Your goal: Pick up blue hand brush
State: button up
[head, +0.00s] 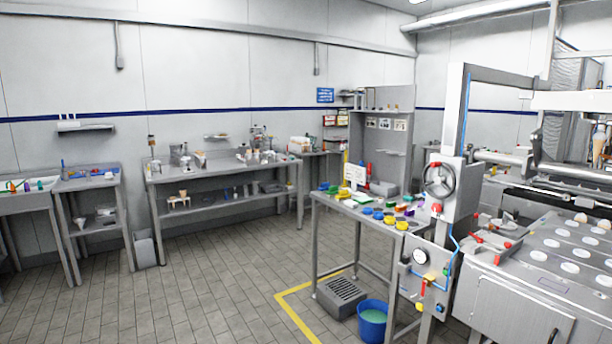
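I cannot make out a blue hand brush for certain in the head view; things at this distance are too small to tell. Several small blue items lie among coloured ones on the steel work table (330,201) right of centre. A thin upright blue item (63,166) stands on the side table (88,182) at the left, and I cannot tell what it is. My gripper is not in view.
A long steel bench (215,169) with a lower shelf runs along the back wall. A blue bucket (372,322) and a grey grated box (341,294) stand on the floor by the work table. A large machine (540,270) fills the right. The left foreground floor is clear.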

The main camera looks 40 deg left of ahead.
aim_at(324, 187)
jog(key=u, duration=1.2)
